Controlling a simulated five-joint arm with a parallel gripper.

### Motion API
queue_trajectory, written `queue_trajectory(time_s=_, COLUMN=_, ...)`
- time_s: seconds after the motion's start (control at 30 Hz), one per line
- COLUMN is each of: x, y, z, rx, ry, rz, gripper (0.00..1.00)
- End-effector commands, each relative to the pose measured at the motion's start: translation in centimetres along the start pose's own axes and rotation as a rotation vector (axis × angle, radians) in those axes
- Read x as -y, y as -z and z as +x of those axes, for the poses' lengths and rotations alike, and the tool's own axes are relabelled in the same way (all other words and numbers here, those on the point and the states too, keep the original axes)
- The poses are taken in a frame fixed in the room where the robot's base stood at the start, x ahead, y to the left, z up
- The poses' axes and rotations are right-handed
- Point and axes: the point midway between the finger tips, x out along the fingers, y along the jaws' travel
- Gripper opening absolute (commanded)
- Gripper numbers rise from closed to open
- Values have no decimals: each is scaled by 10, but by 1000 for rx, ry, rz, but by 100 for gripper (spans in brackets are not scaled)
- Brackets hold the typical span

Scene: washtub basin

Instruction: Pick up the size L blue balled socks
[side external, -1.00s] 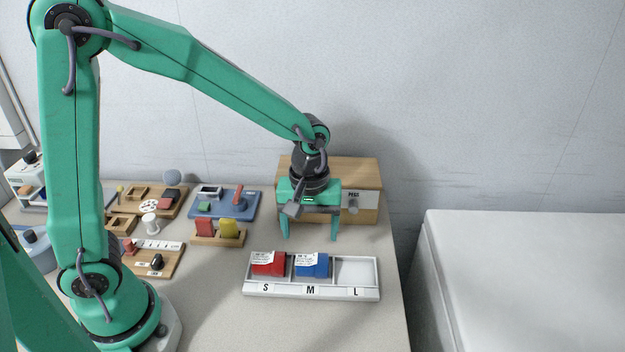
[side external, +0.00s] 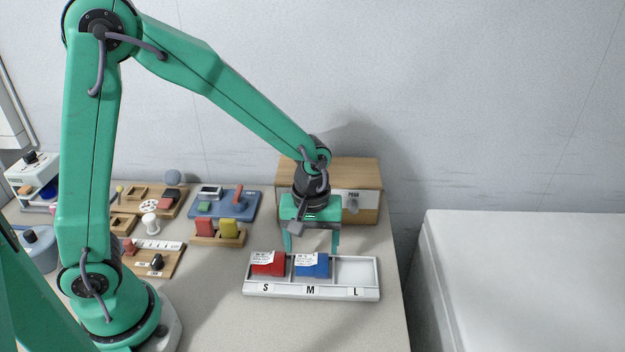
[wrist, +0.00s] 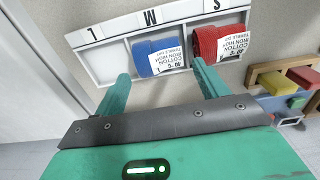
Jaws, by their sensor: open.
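The blue balled socks (side external: 311,265) sit in the middle compartment, marked M, of a white tray (side external: 312,292). They carry a white paper label and also show in the wrist view (wrist: 150,47). Red balled socks (side external: 268,264) with a similar label lie in the S compartment, and they show in the wrist view (wrist: 204,42). The L compartment is empty. My gripper (side external: 312,250) is open and empty, pointing down just behind and above the tray. In the wrist view its two fingers (wrist: 158,82) reach toward the blue socks from either side, apart from them.
A wooden box (side external: 365,180) with a labelled front stands close behind my gripper. A wooden holder (side external: 218,240) with a red and a yellow piece is left of the tray. Table space in front of the tray is clear.

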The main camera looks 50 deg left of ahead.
Motion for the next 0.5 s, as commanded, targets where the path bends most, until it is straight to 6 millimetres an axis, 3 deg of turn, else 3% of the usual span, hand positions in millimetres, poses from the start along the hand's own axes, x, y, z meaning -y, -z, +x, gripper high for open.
queue_trajectory(time_s=0.3, x=-1, y=0, z=34, rx=2, ry=3, rz=0, gripper=73)
queue_trajectory(time_s=0.5, x=-1, y=0, z=42, rx=1, ry=2, rz=0, gripper=73)
